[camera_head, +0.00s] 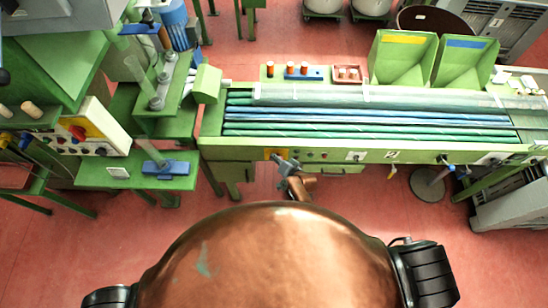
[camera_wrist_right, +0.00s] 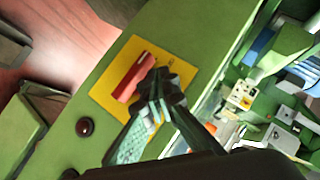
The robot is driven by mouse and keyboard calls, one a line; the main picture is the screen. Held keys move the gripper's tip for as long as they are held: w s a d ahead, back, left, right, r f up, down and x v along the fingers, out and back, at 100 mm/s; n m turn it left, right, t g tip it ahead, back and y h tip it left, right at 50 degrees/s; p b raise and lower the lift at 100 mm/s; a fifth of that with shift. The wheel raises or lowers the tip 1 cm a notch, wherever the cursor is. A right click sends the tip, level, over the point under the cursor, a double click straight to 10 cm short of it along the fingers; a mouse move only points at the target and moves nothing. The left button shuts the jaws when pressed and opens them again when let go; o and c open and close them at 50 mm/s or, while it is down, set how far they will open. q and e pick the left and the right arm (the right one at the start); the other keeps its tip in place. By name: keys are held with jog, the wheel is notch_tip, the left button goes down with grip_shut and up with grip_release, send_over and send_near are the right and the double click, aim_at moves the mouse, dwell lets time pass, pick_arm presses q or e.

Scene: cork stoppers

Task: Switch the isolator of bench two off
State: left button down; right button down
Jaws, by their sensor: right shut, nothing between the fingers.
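The isolator of bench two shows in the right wrist view as a red bar handle (camera_wrist_right: 130,78) on a yellow plate (camera_wrist_right: 104,93). The handle lies along the length of the green front panel. In the head view, part of the yellow plate (camera_head: 270,152) shows behind my right gripper (camera_head: 284,163), left of the "2" label (camera_head: 392,155). In the wrist view my right gripper (camera_wrist_right: 158,82) is shut and empty, its tips close beside the handle. I cannot tell whether they touch it. My left gripper is not in view.
A dark red round button (camera_wrist_right: 85,127) sits on the panel beside the plate. Bench two's top carries long green and blue rods (camera_head: 370,117). Red floor lies in front of the bench.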

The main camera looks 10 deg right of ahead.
jog(key=shift+r, duration=0.1)
jog(key=shift+r+p, duration=0.75)
jog(key=shift+p, duration=0.1)
jog(key=shift+s, duration=0.1)
jog(key=v, duration=1.2)
jog(key=shift+f, duration=0.1)
